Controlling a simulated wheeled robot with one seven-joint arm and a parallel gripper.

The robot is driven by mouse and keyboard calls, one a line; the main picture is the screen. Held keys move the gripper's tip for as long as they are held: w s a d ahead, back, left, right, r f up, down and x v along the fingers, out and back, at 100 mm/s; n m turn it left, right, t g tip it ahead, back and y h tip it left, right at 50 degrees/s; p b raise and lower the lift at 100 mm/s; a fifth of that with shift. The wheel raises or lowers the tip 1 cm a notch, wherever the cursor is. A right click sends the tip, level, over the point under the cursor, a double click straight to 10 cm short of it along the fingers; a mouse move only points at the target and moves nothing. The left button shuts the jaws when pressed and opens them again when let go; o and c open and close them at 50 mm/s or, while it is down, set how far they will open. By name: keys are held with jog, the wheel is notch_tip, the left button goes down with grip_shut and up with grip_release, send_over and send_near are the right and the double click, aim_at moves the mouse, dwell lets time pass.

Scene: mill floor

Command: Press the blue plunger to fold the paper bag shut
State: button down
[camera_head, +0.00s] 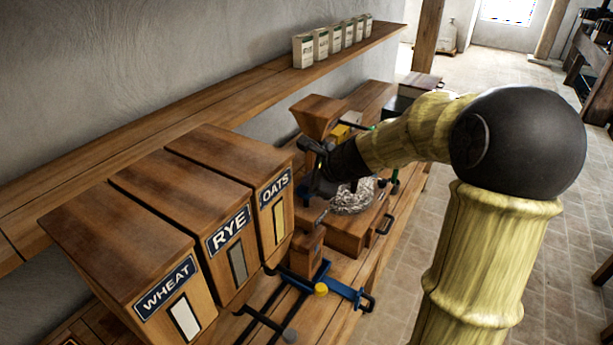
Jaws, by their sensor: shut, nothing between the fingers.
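My gripper (322,182) is dark and sits at the end of my bamboo-like arm, over the middle of the bench. Its fingers are shut and hold nothing. A blue metal frame (343,290) with a yellow knob and black handles lies nearer on the bench. I cannot make out the paper bag; my arm covers part of the bench behind it.
Wooden bins marked wheat (120,245), rye (190,190) and oats (235,160) stand at the left. A wooden hopper (318,113) and a crumpled silvery heap (352,197) are near my gripper. Several packets (321,43) stand on the wall shelf (220,105). The tiled floor (395,250) is clear.

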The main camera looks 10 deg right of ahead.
jog(key=shift+f, duration=0.2)
jog(key=shift+r, duration=0.1)
jog(key=shift+r+p, duration=2.15)
jog(key=shift+r, duration=0.3)
notch_tip(320, 180, up, 5)
jog(key=p, duration=0.4)
jog(key=shift+w, duration=0.1)
